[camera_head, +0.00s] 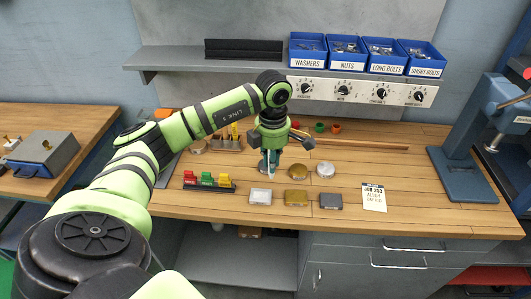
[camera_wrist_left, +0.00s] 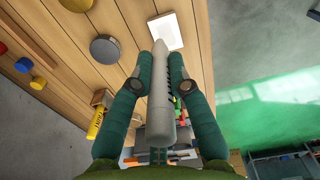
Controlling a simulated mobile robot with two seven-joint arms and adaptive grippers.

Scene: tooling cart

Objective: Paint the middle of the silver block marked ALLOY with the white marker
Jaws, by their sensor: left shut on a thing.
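Three small blocks lie in a row on the wooden bench top: a silver block (camera_head: 260,196), a gold block (camera_head: 296,198) and a dark grey block (camera_head: 331,202). Their markings are too small to read, so ALLOY cannot be made out. My left gripper (camera_head: 270,168) is above the bench, behind the silver block and apart from it. In the left wrist view its two green fingers (camera_wrist_left: 160,88) are shut on a pale grey-white marker (camera_wrist_left: 160,105), which lies lengthwise between them. The marker is small and partly hidden by the gripper in the head view. My right gripper is not in view.
A gold disc (camera_head: 298,171) and a silver disc (camera_head: 326,171) lie behind the blocks. A rack with red, green and yellow pieces (camera_head: 208,183) stands left. A job card (camera_head: 374,197) and a blue press (camera_head: 465,175) are right. Blue bins (camera_head: 308,50) line the shelf.

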